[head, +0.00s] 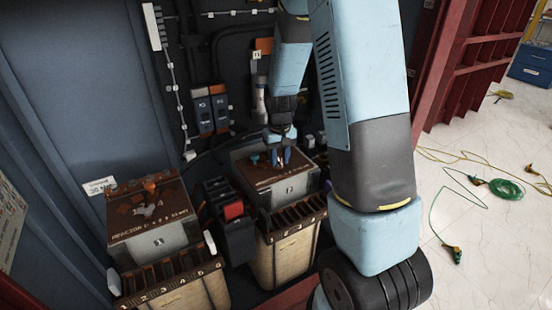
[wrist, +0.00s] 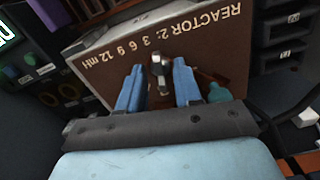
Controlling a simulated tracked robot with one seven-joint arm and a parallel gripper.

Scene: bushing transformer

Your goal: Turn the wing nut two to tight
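Reactor 2 is a box with a brown, lettered top plate (head: 262,178), which fills much of the wrist view (wrist: 210,45). A small metallic wing nut (wrist: 158,68) stands near the middle of this plate. My gripper (head: 278,158) points down over the plate. In the wrist view its two blue fingers (wrist: 157,82) stand apart, one on each side of the nut, with a visible gap. I cannot tell whether the fingertips touch the plate. In the head view the fingers hide the nut.
Reactor 1 (head: 148,212), a similar box with an orange-brown fitting on top, stands at left. A dark block with a red part (head: 233,210) sits between the boxes. A teal piece (wrist: 219,92) lies close beside my right finger. Cables (head: 505,188) lie on the floor at right.

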